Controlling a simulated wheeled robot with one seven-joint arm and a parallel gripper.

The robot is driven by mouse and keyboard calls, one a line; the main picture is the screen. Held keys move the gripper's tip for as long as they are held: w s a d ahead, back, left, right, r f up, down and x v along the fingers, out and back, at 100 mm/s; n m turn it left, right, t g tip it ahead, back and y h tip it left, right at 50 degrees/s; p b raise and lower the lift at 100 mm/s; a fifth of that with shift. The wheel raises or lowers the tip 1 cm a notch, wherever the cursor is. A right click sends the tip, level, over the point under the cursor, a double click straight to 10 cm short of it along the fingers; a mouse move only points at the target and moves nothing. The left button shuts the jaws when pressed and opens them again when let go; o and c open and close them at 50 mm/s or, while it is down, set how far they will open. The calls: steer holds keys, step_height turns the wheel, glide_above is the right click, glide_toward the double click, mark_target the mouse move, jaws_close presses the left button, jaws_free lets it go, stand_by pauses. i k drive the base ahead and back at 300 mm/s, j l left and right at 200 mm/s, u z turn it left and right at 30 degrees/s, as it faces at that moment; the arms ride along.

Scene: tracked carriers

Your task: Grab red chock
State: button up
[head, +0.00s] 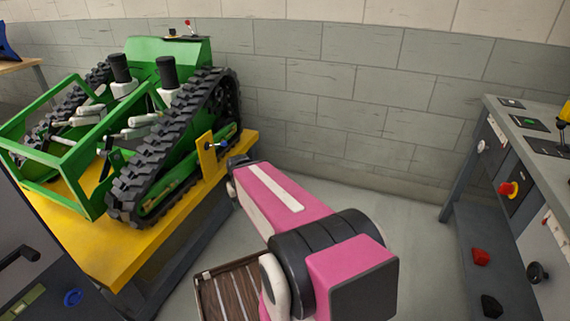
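A small red block (480,257), which looks like the red chock, sits low at the right in the head view, on a dark lower surface beside the grey control bench. It appears to stand free, with nothing touching it. My pink and black arm (290,205) crosses the lower middle of the view, to the left of the red block and well apart from it. My gripper's fingers do not show in this view.
A black block (491,305) lies just below the red one. The grey bench (507,150) with knobs and levers stands at the right. A green tracked carrier (165,120) rests on a yellow platform (105,255) at the left. Grey floor (385,195) is open between them.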

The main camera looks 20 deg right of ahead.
mark_target(480, 258)
steer(key=z, duration=2.8)
steer(key=i+z, duration=0.1)
steer(key=i+l+u, duration=0.25)
steer(key=i, duration=0.15)
steer(key=j, duration=0.1)
